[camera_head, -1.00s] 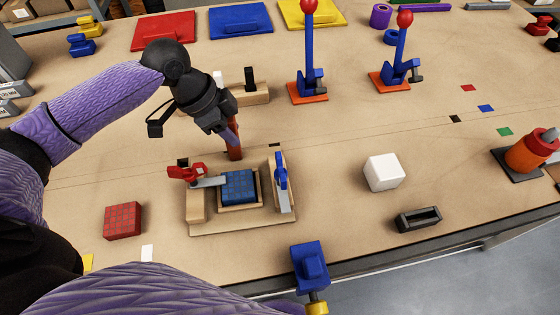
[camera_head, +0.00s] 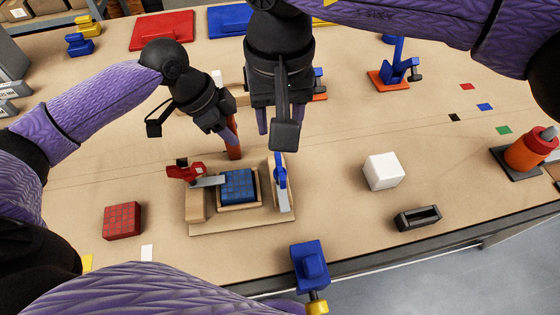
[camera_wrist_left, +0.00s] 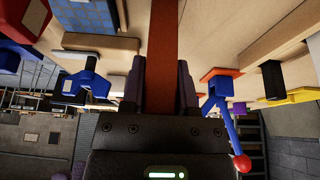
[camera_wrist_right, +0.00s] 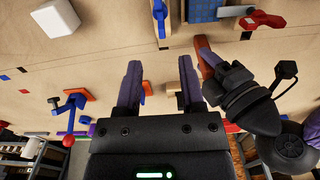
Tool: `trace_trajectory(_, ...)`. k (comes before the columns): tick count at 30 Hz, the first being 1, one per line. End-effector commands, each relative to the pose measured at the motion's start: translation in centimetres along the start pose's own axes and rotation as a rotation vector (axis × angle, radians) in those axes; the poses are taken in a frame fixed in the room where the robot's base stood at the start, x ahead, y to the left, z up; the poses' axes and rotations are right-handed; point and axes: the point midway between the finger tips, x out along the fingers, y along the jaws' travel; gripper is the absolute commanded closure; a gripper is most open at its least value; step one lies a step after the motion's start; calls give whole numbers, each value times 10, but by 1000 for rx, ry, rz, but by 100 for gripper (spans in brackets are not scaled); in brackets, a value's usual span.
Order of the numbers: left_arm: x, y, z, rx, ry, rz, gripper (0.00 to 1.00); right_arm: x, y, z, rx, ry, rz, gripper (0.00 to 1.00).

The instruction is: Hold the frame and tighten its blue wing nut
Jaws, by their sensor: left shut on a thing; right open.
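The wooden frame (camera_head: 240,228) lies on the table with a blue tiled panel (camera_head: 238,186) in its middle. A red wing nut (camera_head: 184,172) is on its left side and the blue wing nut (camera_head: 280,172) on its right. The blue wing nut also shows at the top of the right wrist view (camera_wrist_right: 160,14). My left gripper (camera_head: 231,141) is shut on a reddish-brown bar (camera_wrist_left: 163,50) at the frame's back edge. My right gripper (camera_head: 284,122) is open and empty, above and behind the blue wing nut, pointing down. The fingers and nut are apart.
A red tiled block (camera_head: 122,221) lies left of the frame. A white cube (camera_head: 384,171) and a black holder (camera_head: 418,218) are to the right. A blue clamp (camera_head: 310,262) stands at the front edge. A blue lever on an orange base (camera_head: 390,78) stands behind.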

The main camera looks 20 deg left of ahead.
Motion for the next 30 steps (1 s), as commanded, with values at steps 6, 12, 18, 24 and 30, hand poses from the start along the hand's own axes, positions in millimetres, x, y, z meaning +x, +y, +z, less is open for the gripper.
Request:
trace_trajectory(6,0,0,0,0,1,0,100,52,0,1,-1,-5,4,50)
trace_trajectory(12,0,0,0,0,1,0,100,97,0,0,2,-3,0,50)
trace_trajectory(18,0,0,0,0,1,0,100,115,0,0,3,1,0,50)
trace_trajectory(24,0,0,0,0,1,0,100,116,0,0,4,1,-1,50)
trace_trajectory(30,0,0,0,0,1,0,100,115,0,0,4,1,-1,88)
